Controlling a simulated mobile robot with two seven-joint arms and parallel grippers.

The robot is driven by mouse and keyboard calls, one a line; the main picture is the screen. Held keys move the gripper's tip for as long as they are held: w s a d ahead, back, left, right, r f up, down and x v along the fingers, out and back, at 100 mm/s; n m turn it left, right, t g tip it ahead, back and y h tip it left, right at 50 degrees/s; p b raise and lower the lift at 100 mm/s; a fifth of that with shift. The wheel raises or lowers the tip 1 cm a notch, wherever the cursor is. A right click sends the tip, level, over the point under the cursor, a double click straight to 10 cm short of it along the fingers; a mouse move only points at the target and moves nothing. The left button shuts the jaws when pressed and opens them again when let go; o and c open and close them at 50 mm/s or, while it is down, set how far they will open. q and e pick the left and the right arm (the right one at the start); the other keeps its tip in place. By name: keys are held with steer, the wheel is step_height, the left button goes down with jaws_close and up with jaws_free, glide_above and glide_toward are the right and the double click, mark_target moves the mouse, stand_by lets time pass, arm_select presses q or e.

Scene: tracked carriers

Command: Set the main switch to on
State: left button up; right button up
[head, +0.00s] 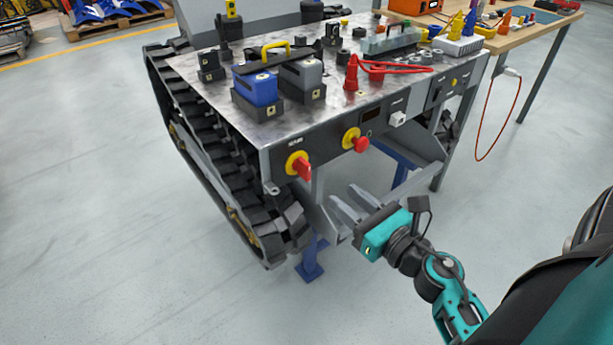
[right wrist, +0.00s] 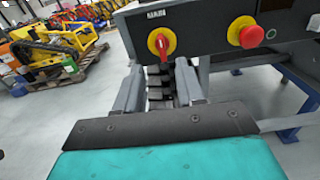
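The main switch (head: 299,165) is a red rotary handle on a round yellow plate, at the left end of the carrier's dark front panel. It also shows in the right wrist view (right wrist: 162,43), under a small label, with its handle looking roughly upright. My right gripper (head: 344,196) is open and empty, in front of and below the panel. In the right wrist view its two fingers (right wrist: 158,68) stand apart, pointing toward the panel just below the switch, and do not touch it. My left gripper is not in view.
A red emergency button (head: 360,144) on a yellow base sits right of the switch. Blue and grey battery blocks (head: 258,90) and red cables stand on the carrier's top. A black track (head: 205,160) runs along its left side. A wooden workbench (head: 530,32) stands behind right.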

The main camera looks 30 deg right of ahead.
mark_target(309, 168)
steer(key=w, duration=0.4)
steer(key=w+p, duration=0.1)
steer(key=w, duration=0.3)
steer(key=w+a, duration=0.1)
steer(key=w, duration=0.3)
steer(key=shift+w+p, duration=0.35)
steer(key=shift+p, duration=0.05)
steer(key=shift+c, duration=0.2)
jaws_close()
